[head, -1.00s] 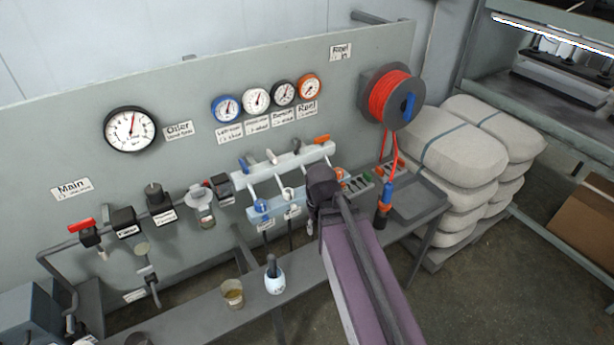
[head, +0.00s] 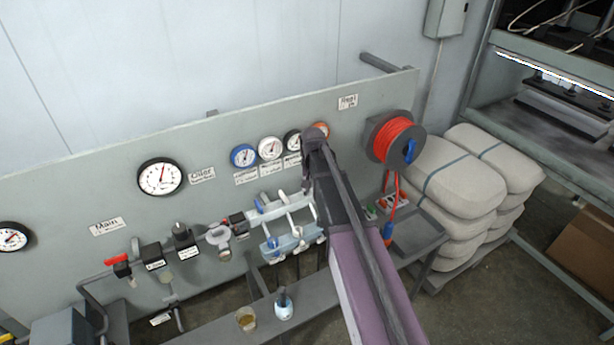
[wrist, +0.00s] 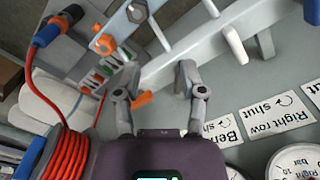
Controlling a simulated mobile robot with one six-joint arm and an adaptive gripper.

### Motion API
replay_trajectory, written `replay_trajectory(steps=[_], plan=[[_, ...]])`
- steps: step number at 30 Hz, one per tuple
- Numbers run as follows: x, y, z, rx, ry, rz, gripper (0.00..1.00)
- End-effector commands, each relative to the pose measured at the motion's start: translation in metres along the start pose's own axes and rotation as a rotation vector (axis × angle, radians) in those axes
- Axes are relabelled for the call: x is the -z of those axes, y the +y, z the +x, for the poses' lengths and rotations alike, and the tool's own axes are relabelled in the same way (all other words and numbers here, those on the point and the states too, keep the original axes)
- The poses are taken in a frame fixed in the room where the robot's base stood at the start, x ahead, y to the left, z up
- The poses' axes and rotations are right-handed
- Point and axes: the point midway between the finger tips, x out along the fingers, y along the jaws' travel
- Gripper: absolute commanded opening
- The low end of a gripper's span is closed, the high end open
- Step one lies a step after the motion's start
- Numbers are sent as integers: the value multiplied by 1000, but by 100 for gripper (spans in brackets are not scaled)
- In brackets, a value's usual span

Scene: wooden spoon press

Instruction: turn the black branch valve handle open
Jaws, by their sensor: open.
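The valve manifold (head: 262,215) is a pale bar with several coloured handles. Its blue handle (head: 259,205) and white handle (head: 283,197) show in the head view. My gripper (wrist: 158,72) is open, with its fingers close to the manifold in the wrist view. An orange handle (wrist: 143,98) shows beside the left finger. The white handle (wrist: 235,46) is to the right of the fingers. I cannot clearly make out the black handle; my right finger covers the stretch between orange and white. In the head view my arm hides that part.
Gauges such as the blue-rimmed one (head: 244,156) hang above the manifold. A red hose reel (head: 393,140) is to the right, with its hose hanging down. A cup (head: 246,319) and a pale blue pot (head: 284,307) stand on the bench. Stacked sacks (head: 455,180) are further right.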

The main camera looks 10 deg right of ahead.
Motion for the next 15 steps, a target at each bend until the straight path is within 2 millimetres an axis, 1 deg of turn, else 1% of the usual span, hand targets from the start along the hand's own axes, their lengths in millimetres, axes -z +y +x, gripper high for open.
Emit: replay_trajectory(steps=[1, 6, 10, 15], plan=[[16, -6, -18, 0, 0, 16, 53], [48, -18, -46, 0, 0, 70, 53], [66, -24, -60, 0, 0, 102, 53], [77, -28, -67, 0, 0, 124, 53]])
